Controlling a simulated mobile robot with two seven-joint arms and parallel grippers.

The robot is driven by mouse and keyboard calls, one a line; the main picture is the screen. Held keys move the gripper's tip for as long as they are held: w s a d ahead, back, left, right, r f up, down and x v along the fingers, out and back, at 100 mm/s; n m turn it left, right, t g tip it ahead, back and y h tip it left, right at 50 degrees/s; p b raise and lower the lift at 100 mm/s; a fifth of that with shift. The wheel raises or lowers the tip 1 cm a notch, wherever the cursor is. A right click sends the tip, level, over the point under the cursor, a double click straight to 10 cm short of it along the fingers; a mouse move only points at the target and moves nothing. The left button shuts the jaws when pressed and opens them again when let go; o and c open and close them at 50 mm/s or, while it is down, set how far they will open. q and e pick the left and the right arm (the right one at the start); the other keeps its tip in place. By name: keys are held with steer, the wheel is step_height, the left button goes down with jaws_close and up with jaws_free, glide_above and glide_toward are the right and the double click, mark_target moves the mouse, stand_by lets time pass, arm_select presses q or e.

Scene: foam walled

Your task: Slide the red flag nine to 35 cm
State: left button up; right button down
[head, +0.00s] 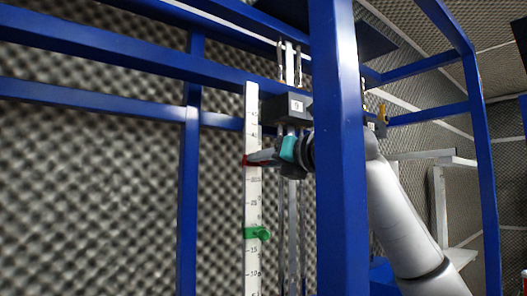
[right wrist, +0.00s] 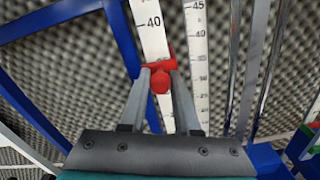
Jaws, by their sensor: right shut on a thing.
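The white ruler (head: 252,200) with black numbers stands upright below and left of a dark block labelled 9 (head: 296,106). The red flag (head: 246,160) sits on it, about midway between the 40 and 30 marks; the flag covers the exact reading. In the right wrist view the red flag (right wrist: 160,80) lies just below the printed 40 on the ruler (right wrist: 151,28). My right gripper (head: 262,157) reaches in from the right and is shut on the red flag, with a finger on each side of its knob. My left gripper is not in view.
A green flag (head: 256,233) sits lower on the same ruler. A blue post (head: 340,150) stands in front of my right arm, and blue rails cross behind and above. A second ruler (right wrist: 197,60) and metal rods stand close to the right in the wrist view.

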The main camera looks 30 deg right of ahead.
steer(key=shift+f, duration=0.2)
steer(key=c, duration=0.6)
jaws_free()
steer(key=shift+s, duration=0.1)
steer(key=s, duration=0.5)
steer(key=s+b, duration=0.1)
steer(key=s, duration=0.4)
steer(key=s+d+b, duration=0.1)
steer(key=s, duration=0.4)
steer(key=shift+d, duration=0.1)
